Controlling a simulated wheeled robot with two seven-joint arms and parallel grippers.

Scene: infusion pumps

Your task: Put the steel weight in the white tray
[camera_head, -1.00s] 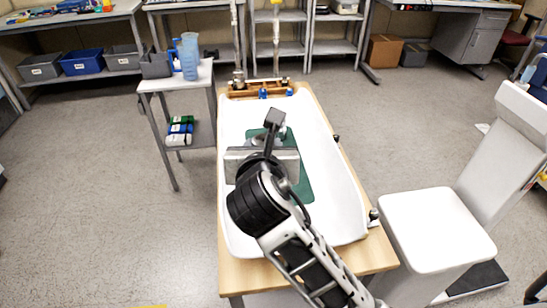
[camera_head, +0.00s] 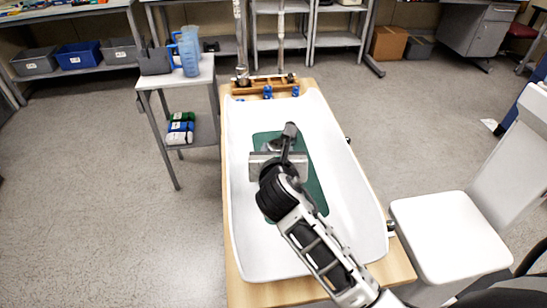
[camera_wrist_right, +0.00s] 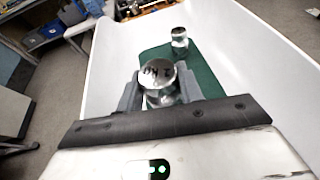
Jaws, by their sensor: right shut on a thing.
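The white tray (camera_head: 351,212) is long and shallow and lies on a wooden-topped table, with a green mat (camera_head: 315,187) inside it. My right gripper (camera_head: 286,140) is over the mat, inside the tray's outline. In the right wrist view it is shut on a shiny steel weight (camera_wrist_right: 158,76) with dark lettering on its top, between grey fingers. A second, smaller-looking steel weight (camera_wrist_right: 179,39) stands on the green mat beyond it. I cannot tell whether the held weight touches the mat. My left gripper is not in view.
A wooden rack (camera_head: 262,86) with blue parts sits at the table's far end. A small side table (camera_head: 206,72) with blue jugs (camera_head: 188,52) stands to the left. A white chair-like seat (camera_head: 452,225) is close on the right. Floor at the left is clear.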

